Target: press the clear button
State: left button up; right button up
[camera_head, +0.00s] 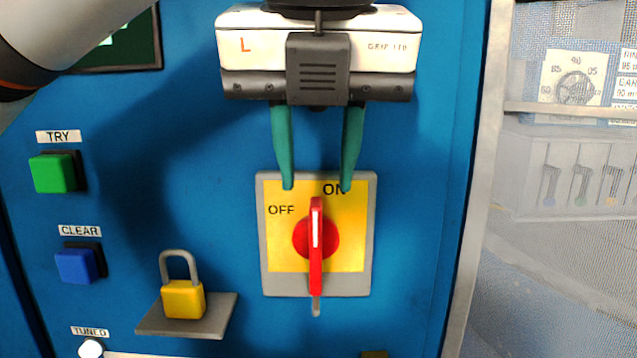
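The clear button is a blue square button (76,265) at the left of the blue panel, under a label reading CLEAR (80,231). My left gripper (317,188) is in front of the panel, well to the right of and above the blue button. Its two green fingers point down and stand apart with nothing between them. The fingertips overlap the top of the yellow switch plate in the picture; I cannot tell whether they touch it. My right gripper is not in view.
A red rotary switch (316,245) on a yellow plate stands upright, toward ON. A green TRY button (53,173) is above the blue one. A yellow padlock (183,299) with its shackle up sits on a small grey shelf (215,318). A mesh panel (560,260) is at right.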

aim_at(74, 265)
jog(key=k, duration=0.95)
